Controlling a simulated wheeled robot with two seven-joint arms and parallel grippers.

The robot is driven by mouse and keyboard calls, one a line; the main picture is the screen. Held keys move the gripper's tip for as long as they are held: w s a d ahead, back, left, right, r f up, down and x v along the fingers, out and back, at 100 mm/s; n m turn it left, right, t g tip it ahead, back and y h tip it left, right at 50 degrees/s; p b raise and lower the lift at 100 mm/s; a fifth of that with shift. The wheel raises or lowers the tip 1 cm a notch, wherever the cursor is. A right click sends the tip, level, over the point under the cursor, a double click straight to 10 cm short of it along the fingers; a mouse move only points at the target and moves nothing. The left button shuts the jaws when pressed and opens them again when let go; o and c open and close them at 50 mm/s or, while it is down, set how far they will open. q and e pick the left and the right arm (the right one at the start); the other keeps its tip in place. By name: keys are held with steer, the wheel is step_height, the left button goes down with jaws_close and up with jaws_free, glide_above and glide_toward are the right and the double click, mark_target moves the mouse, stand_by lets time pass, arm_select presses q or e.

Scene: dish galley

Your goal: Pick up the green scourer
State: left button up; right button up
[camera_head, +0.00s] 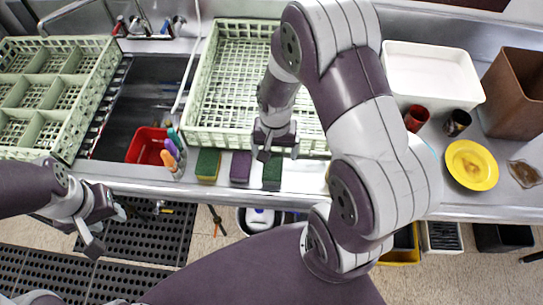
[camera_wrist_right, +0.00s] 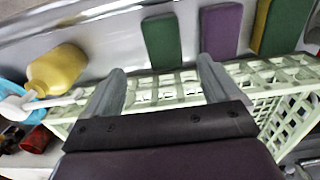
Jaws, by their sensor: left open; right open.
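The green scourer (camera_head: 272,175) lies on the metal counter edge, at the right end of a short row, with a purple sponge (camera_head: 240,167) to its left. In the right wrist view the green scourer (camera_wrist_right: 161,42) shows just beyond the fingertips, flat and uncovered. My right gripper (camera_head: 279,155) is open and empty, over the front rim of the crate just behind the scourer; it also shows in the wrist view (camera_wrist_right: 160,70). My left gripper (camera_head: 106,228) is open and empty, low at the left in front of the counter.
A yellow-green sponge (camera_head: 208,165) lies left of the purple one. A pale green crate (camera_head: 205,107) stands behind. A red container (camera_head: 147,146) and brushes (camera_head: 171,155) are left. A yellow bottle (camera_wrist_right: 57,70) is near the scourer. My right arm hides part of the counter.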

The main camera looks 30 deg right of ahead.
mark_target(273, 165)
steer(key=f, duration=0.2)
steer(key=w+f, duration=0.1)
steer(key=shift+a+f, duration=0.2)
steer(key=shift+a, duration=0.2)
steer(key=f, duration=0.1)
steer(key=f+p, duration=0.1)
steer(key=s+f, duration=0.1)
steer(key=shift+d+f, duration=0.15)
steer(key=shift+d, duration=0.25)
steer(key=shift+w+f, duration=0.2)
steer(key=shift+f, duration=0.4)
steer(key=shift+w+f, duration=0.2)
steer(key=shift+f, duration=0.4)
steer(key=shift+w+f, duration=0.1)
steer(key=shift+w, duration=0.05)
steer(key=c, duration=0.3)
steer(key=shift+s, duration=0.25)
steer(key=c, duration=0.5)
steer(key=shift+c, duration=1.1)
arm_select(q)
steer(key=shift+w+a+r, duration=0.15)
steer(key=shift+a+r, duration=0.05)
steer(key=shift+r, duration=0.6)
arm_select(e)
steer(key=shift+w, duration=0.1)
